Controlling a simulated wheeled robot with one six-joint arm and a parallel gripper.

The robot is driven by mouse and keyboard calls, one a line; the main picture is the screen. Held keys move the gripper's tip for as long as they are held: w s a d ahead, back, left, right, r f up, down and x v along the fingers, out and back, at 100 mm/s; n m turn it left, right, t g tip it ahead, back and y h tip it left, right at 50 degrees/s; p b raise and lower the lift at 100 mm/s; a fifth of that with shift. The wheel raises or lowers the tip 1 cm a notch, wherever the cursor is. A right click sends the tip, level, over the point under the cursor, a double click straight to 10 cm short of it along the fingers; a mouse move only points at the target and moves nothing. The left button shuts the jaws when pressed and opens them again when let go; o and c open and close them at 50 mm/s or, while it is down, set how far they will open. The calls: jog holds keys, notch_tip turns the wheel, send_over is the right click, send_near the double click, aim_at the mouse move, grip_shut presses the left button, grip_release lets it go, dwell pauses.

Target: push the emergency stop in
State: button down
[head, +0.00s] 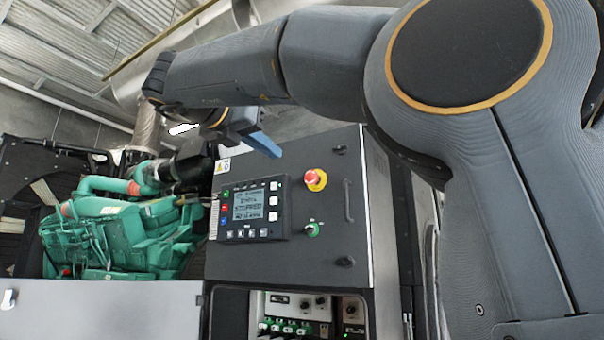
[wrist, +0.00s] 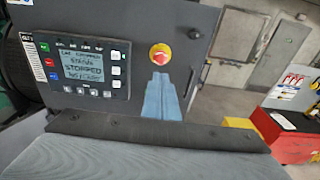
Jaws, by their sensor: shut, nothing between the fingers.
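The emergency stop (head: 314,179) is a red mushroom button on a yellow base, on the upper right of a dark control cabinet's front (head: 285,270). It also shows in the wrist view (wrist: 160,54), just beyond the fingertips. My gripper (head: 278,154) has blue fingers and is shut and empty. In the head view its tips are up and left of the button, with a visible gap. In the wrist view the shut fingers (wrist: 160,76) point up at the button and are lined up with it. The button is not hidden in either view.
A controller panel (head: 250,210) with a screen reading STOPPED is left of the button. A green knob (head: 313,229) sits below it, and a handle (head: 348,200) is to the right. A green engine (head: 120,235) stands left. A red cabinet (wrist: 290,135) shows at right in the wrist view.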

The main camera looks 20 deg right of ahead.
dwell(0.3)
jog(key=p, duration=0.4)
send_near(309, 176)
jog(key=x, duration=0.5)
jog(key=shift+s, duration=0.1)
jog(key=shift+x, duration=0.85)
jog(key=shift+a, duration=0.1)
